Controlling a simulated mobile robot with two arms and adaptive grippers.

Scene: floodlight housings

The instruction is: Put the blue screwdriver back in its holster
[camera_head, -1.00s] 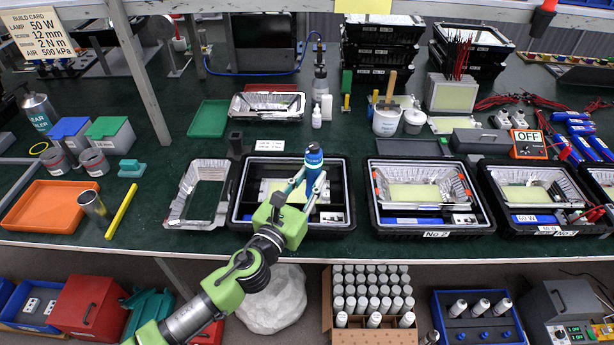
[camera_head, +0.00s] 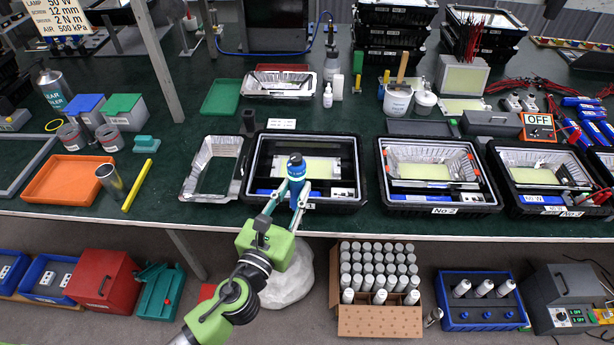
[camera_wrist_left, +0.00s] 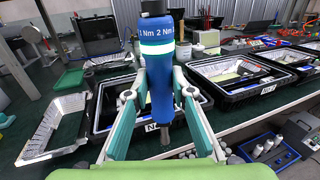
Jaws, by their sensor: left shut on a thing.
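The blue screwdriver (camera_head: 296,172) is an upright blue tool with a black top and a pale band. In the left wrist view the screwdriver (camera_wrist_left: 158,70) shows large, marked "2 Nm", with its tip pointing down. My left gripper (camera_head: 295,188) is shut on its body and holds it above the front part of the first black tray (camera_head: 358,150). A small black upright holder (camera_head: 249,122) stands behind that tray's left corner; it may be the holster, but its opening is too small to make out. My right gripper is not in view.
An empty metal frame (camera_head: 214,168) lies left of the first tray. The No 2 tray (camera_head: 440,209) is close on its right. A white label (camera_head: 282,124) lies beside the black holder. A green tray (camera_head: 221,97) and a foil-coloured housing (camera_head: 279,86) are behind.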

